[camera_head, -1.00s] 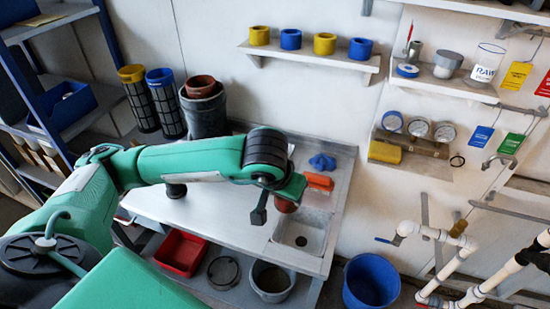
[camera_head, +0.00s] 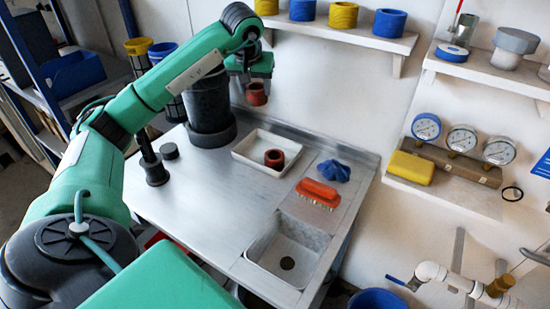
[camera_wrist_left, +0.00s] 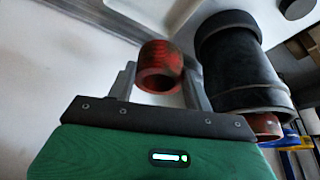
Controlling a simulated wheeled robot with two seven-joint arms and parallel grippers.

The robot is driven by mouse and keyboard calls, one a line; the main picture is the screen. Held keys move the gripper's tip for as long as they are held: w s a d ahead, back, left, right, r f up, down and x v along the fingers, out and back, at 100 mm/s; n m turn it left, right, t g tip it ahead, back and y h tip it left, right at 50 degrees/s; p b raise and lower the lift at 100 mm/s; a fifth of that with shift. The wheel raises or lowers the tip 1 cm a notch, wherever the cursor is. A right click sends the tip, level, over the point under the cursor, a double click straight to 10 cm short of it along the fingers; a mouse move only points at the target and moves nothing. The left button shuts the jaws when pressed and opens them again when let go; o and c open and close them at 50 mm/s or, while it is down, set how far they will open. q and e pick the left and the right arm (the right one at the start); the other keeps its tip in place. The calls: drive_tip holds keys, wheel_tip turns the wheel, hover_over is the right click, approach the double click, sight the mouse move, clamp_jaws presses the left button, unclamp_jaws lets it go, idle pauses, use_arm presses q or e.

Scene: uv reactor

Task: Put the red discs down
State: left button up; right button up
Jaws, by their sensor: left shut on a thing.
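My left gripper (camera_head: 256,84) is shut on a red disc (camera_head: 256,95), a thick ring, and holds it in the air beside the black canister. The left wrist view shows this disc (camera_wrist_left: 160,68) between the two fingers. A second red disc (camera_head: 274,159) lies in the white tray (camera_head: 244,153) on the metal bench, below and right of the gripper. In the left wrist view another reddish ring (camera_wrist_left: 265,124) shows partly at the end of the black canister (camera_wrist_left: 238,62). In the head view my arm hides the canister's top. My right gripper is not in view.
On the bench (camera_head: 200,205) stand the black canister (camera_head: 208,105) and a dark stand (camera_head: 153,165). An orange brush (camera_head: 318,193), a blue cloth (camera_head: 333,171) and a sink (camera_head: 288,248) are at the right. A shelf (camera_head: 335,35) with blue and yellow rings hangs above.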

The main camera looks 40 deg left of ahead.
use_arm(q)
drive_tip(key=a, duration=0.2)
drive_tip(key=b, duration=0.1)
hover_over(255, 154)
wheel_tip(255, 154, down, 15)
drive_tip(key=shift+f, duration=2.2)
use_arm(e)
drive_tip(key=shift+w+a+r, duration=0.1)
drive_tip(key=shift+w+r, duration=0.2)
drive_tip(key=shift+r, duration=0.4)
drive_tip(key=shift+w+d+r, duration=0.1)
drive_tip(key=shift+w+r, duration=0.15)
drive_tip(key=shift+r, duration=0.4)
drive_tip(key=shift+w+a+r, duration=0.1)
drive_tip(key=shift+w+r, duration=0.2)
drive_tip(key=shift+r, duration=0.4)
use_arm(q)
drive_tip(key=shift+f+b, duration=0.15)
drive_tip(key=shift+b, duration=0.15)
drive_tip(key=o, duration=1)
drive_tip(key=shift+c, duration=0.2)
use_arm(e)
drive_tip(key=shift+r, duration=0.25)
